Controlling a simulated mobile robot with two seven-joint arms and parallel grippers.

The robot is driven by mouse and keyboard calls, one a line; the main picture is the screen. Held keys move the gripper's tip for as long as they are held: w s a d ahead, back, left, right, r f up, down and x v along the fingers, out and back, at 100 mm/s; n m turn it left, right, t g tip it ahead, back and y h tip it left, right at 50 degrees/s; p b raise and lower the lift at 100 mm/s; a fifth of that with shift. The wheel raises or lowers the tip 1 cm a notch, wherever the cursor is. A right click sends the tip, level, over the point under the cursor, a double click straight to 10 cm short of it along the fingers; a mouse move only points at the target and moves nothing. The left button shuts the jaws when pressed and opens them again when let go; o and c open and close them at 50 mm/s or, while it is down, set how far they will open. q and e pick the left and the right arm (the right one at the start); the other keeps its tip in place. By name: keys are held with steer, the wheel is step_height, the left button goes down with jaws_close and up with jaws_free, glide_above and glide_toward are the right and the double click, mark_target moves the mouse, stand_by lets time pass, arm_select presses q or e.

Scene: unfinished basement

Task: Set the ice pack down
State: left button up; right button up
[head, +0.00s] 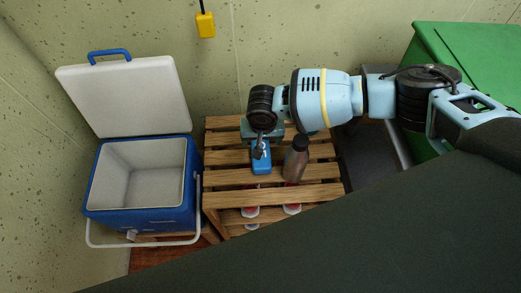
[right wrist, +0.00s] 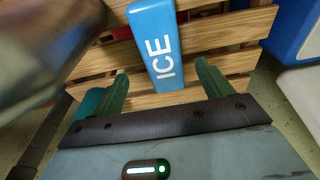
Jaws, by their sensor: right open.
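The ice pack (head: 261,161) is a blue block on the slatted wooden surface (head: 230,175). In the right wrist view the ice pack (right wrist: 157,45) shows white "ICE" lettering and lies between and just beyond my fingertips. My right gripper (right wrist: 160,75) is open around its near end, with gaps at both sides. In the head view my right gripper (head: 259,145) is above the pack's far end and partly hides it. My left gripper is not in view.
A dark bottle (head: 296,160) stands right of the ice pack. An open, empty blue cooler (head: 138,212) stands to the left. Red and white items (head: 250,212) show below the slats. A green box (head: 470,55) is at the right. A yellow box (head: 205,25) hangs at the wall.

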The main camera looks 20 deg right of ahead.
steer(key=shift+w+a+f+b, duration=0.15)
steer(key=shift+f+b, duration=0.45)
steer(key=shift+f, duration=1.75)
steer(key=shift+w+f, duration=0.1)
steer(key=shift+f, duration=0.3)
steer(key=shift+w+f, duration=0.1)
steer(key=shift+f, duration=0.1)
steer(key=c, duration=1.4)
steer(key=shift+r, duration=0.1)
